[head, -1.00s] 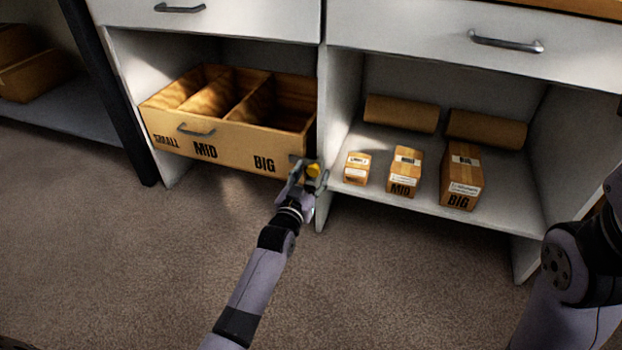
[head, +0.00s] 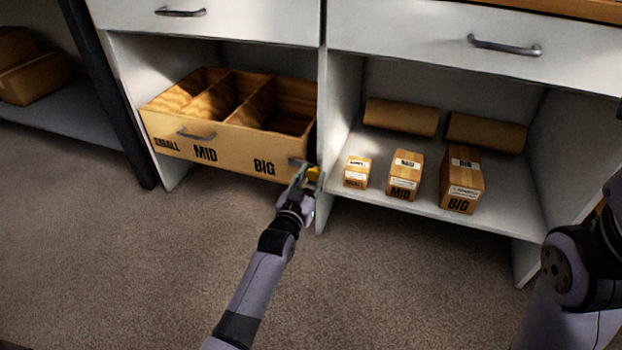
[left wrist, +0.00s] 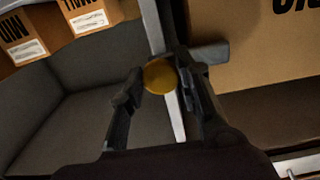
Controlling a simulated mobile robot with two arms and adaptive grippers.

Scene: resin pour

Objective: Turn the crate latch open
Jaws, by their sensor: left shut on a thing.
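The wooden crate (head: 225,148) sits in the left bay of the cabinet, its front marked SMALL, MID and BIG. The crate latch, with a yellow round knob (head: 313,174), is at the right end of the crate's front. My left gripper (head: 307,179) is shut on the latch knob. In the left wrist view the knob (left wrist: 160,76) sits between the fingers of my left gripper (left wrist: 158,90), and a grey bar (left wrist: 210,54) lies against the crate's front. The fingers partly hide the latch. My right gripper is out of view.
The right bay's shelf (head: 480,222) holds a small box (head: 357,171), a MID box (head: 404,176) and a BIG box (head: 461,182), with two brown rolls behind. A white divider (head: 333,130) stands close beside my left gripper. The carpet in front is clear.

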